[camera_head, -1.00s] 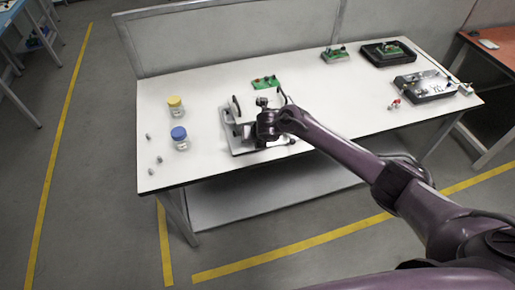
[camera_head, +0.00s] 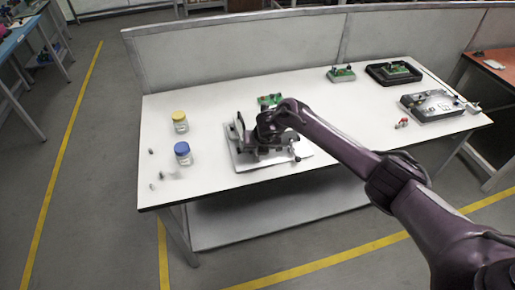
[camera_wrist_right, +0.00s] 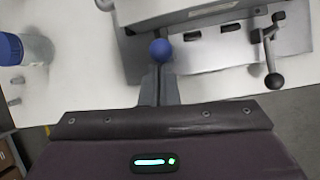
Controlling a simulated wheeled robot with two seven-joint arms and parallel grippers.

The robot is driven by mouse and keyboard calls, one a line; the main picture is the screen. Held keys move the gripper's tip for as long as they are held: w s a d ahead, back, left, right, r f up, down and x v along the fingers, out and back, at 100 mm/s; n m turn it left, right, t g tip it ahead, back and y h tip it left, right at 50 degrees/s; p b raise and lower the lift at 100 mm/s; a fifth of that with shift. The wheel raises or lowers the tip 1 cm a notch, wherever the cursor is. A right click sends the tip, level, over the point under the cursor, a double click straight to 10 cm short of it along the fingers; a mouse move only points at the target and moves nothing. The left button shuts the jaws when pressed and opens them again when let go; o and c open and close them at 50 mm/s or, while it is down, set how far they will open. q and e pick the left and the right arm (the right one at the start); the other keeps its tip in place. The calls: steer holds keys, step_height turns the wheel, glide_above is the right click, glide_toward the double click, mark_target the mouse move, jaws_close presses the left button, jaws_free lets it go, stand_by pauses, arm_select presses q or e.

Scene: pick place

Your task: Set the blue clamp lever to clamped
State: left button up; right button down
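The blue clamp lever shows in the right wrist view as a round blue knob (camera_wrist_right: 160,50) just beyond my right gripper's fingertips (camera_wrist_right: 159,72). The fingers are together, and their tips meet or nearly meet the knob; I cannot tell whether they touch it. The lever's shaft is hidden. The metal clamp fixture (camera_wrist_right: 215,50) lies beyond the fingers. In the head view, my right arm reaches over the fixture plate (camera_head: 242,162) and hides much of it, including the blue knob. My left gripper is out of view.
A dark-knobbed lever (camera_wrist_right: 272,62) stands on the fixture's right side. A blue-lidded jar (camera_head: 183,153), a yellow-lidded jar (camera_head: 180,122) and small loose parts are left of the fixture. A green board (camera_head: 270,100) lies behind.

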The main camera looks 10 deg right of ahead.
steer(key=shift+w+r, duration=0.6)
steer(key=shift+r, duration=0.3)
step_height(320, 180, up, 8)
steer(key=p, duration=0.7)
steer(key=shift+w+d, duration=0.25)
steer(key=shift+s, duration=0.1)
